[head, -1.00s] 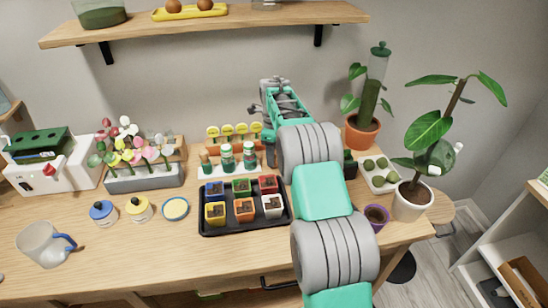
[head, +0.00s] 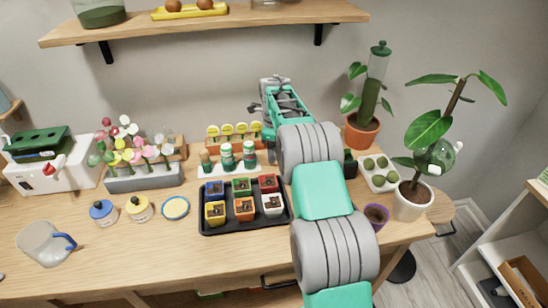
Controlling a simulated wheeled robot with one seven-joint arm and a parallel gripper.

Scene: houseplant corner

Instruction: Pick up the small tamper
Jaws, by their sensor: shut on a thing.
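My gripper (head: 268,105) is at the far end of my arm, close to the back wall, above the rear of the table and right of the row of yellow discs. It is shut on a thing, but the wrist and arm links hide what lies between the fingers. I cannot pick out the small tamper with certainty. Two squat knobbed pieces, one blue (head: 102,213) and one yellow (head: 139,209), stand upright on the left of the table, well away from my gripper.
A black tray (head: 245,229) of coloured pots stands mid-table. Behind it are green-and-white containers (head: 227,157) and a rack of yellow discs (head: 227,130). Potted plants (head: 413,205) stand at the right, a clear mug (head: 43,244) at the front left. The shelf (head: 210,24) overhangs the back.

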